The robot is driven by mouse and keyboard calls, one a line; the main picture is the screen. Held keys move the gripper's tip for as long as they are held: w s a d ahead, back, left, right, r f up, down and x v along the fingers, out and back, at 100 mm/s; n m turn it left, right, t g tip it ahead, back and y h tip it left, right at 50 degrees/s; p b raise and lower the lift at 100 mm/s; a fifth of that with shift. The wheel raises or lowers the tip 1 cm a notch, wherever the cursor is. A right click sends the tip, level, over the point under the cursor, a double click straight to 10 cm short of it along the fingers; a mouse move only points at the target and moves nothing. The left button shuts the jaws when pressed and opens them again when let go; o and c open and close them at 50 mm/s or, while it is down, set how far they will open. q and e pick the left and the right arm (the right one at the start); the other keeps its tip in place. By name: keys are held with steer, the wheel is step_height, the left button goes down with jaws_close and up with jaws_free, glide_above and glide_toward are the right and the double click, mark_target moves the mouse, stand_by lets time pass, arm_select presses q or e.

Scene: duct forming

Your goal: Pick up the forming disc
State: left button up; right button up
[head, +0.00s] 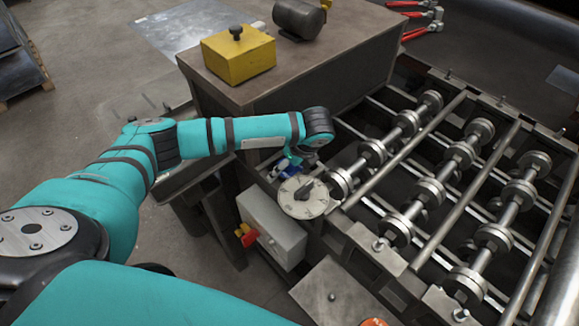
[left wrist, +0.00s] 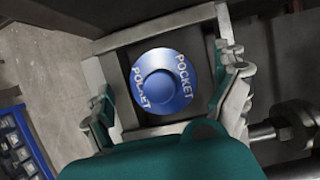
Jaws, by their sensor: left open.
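A round blue disc (left wrist: 165,85) with a raised centre and the word POCKET on its face lies in a square metal frame (left wrist: 148,128) in the left wrist view. My left gripper (left wrist: 170,80) is open, with one finger on each side of the disc and nothing held. I cannot tell whether the fingers touch the frame. In the head view the left gripper (head: 289,164) is small and partly hidden by its own wrist, beside the roller machine. The disc cannot be made out clearly there. My right gripper is not in view.
The roller machine (head: 440,195) with several shafts fills the right. A round grey dial (head: 303,197) and a grey control box (head: 270,232) are close to my left wrist. A brown cabinet (head: 290,75) bears a yellow block (head: 238,55). A blue tray (left wrist: 22,145) is at lower left.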

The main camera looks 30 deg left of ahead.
arm_select(q)
steer(key=c, duration=1.7)
steer(key=shift+w+r, duration=0.1)
steer(key=shift+r, duration=0.1)
